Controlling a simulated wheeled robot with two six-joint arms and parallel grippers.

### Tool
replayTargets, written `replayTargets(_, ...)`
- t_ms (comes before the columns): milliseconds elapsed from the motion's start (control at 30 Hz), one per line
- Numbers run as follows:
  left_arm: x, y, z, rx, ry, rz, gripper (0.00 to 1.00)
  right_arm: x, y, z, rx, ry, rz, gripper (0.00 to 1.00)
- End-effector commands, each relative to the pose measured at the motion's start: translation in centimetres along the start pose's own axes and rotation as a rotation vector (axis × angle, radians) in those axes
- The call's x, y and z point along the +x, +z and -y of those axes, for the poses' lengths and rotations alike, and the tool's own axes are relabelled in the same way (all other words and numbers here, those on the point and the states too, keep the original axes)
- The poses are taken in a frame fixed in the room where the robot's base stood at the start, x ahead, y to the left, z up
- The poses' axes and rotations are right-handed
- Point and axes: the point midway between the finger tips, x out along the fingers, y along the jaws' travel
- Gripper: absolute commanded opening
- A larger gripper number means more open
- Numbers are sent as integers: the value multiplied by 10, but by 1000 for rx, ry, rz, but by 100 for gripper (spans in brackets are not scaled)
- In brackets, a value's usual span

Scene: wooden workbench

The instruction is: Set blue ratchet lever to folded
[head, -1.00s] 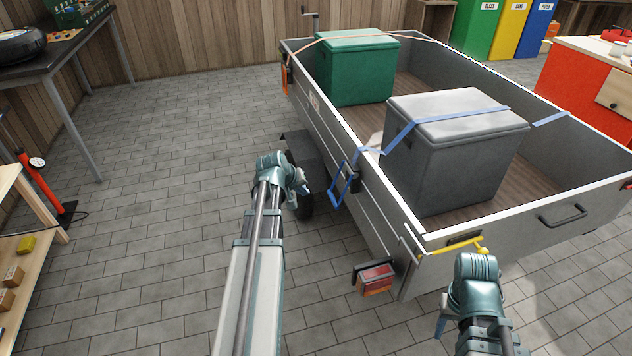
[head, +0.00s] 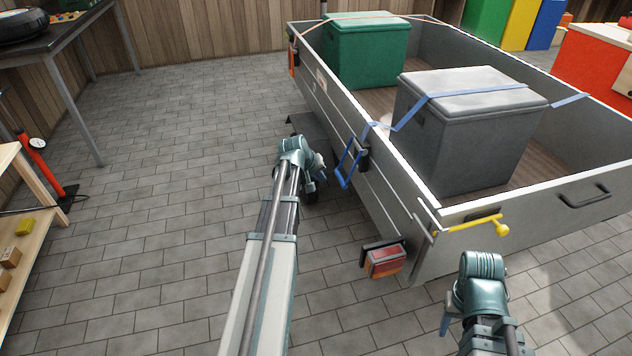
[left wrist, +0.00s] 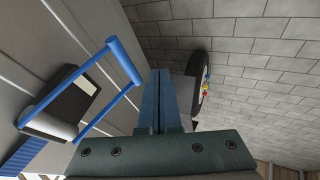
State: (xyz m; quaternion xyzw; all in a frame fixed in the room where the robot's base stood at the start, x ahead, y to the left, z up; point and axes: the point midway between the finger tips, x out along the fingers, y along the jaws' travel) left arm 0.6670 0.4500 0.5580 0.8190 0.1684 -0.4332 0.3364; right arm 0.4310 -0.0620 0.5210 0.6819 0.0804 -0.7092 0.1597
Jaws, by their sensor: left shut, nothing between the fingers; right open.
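The blue ratchet lever (head: 346,168) is a U-shaped blue handle on a dark ratchet body (head: 362,157) at the trailer's left side wall. It stands out from the wall, slanting downward in the head view. In the left wrist view the lever (left wrist: 124,62) stands out from its ratchet, with its crossbar close to the fingers. My left gripper (head: 318,170) is just left of the lever in the head view. Its fingers (left wrist: 160,98) are shut and empty, apart from the lever. My right gripper (head: 445,323) is open below the trailer's tail; its fingers are partly hidden.
The trailer (head: 410,195) holds a grey box (head: 455,150) under a blue strap and a green box (head: 368,55). An orange ratchet (head: 292,62) is farther along the same wall. A yellow lever (head: 470,225) and tail lamp (head: 384,261) are at the rear corner.

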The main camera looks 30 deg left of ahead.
Motion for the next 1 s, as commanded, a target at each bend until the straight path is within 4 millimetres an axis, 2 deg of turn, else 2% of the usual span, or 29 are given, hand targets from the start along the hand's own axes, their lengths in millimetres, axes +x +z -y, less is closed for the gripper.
replayTargets(100,10,0,-17,2,2,0,0,2,0,0,0,0,0,50)
replayTargets(300,18,2,-30,1,0,0,0,3,0,0,-1,-1,0,50)
replayTargets(767,20,2,-33,-1,0,0,0,4,0,1,-1,-1,0,50)
replayTargets(1000,40,9,-38,-17,38,-8,0,25,-2,3,-4,-3,-1,50)
